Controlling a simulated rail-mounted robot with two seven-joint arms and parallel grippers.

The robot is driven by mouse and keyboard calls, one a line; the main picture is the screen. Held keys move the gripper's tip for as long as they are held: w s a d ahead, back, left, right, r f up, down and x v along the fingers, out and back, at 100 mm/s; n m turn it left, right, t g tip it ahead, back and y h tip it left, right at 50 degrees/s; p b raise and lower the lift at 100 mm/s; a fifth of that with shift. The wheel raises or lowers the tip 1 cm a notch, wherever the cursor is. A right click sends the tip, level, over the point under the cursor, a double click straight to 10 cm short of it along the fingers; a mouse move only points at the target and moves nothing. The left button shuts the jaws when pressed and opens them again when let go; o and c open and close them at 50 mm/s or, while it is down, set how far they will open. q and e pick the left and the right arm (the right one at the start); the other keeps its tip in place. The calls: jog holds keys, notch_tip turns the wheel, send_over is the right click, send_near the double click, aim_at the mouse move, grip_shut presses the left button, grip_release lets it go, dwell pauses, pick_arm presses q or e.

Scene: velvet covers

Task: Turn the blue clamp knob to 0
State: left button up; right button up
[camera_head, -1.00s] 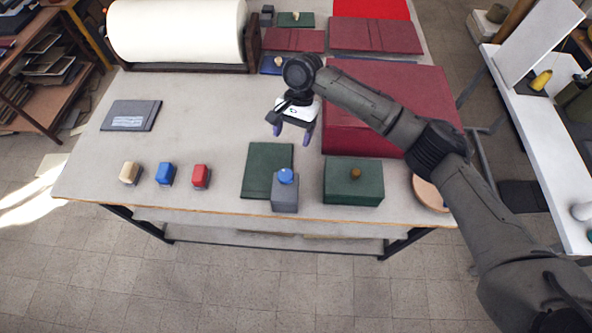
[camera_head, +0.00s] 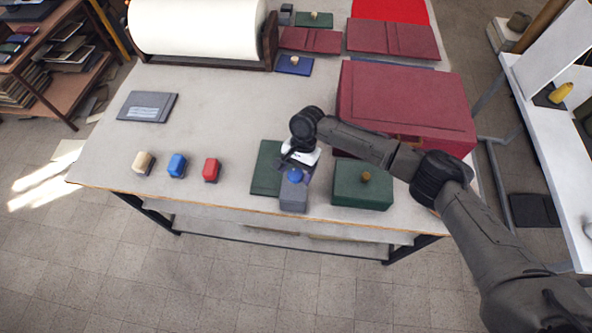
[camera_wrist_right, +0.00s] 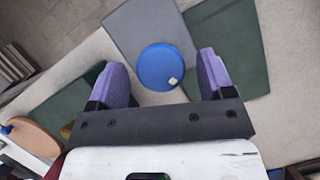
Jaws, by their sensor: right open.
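The round blue clamp knob (camera_head: 295,175) tops a grey block (camera_head: 293,197) near the table's front edge. In the right wrist view the knob (camera_wrist_right: 160,64) shows as a blue disc with a small pale mark on its rim, on the side nearest my gripper. My right gripper (camera_head: 296,169) is just above and behind the knob. In the wrist view its two purple fingers (camera_wrist_right: 163,78) are apart, one to each side of the knob, with visible gaps; I cannot tell their exact height over it. No number scale is readable. My left gripper is not in view.
A green board (camera_head: 266,170) lies beside the block, and a green box (camera_head: 362,186) with a brown knob stands to its right. Cream (camera_head: 143,162), blue (camera_head: 177,165) and red (camera_head: 211,169) blocks sit left. A large maroon box (camera_head: 405,95) stands behind.

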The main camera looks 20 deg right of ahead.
jog(key=shift+f, duration=0.1)
jog(key=c, duration=0.9)
jog(key=shift+a, duration=0.1)
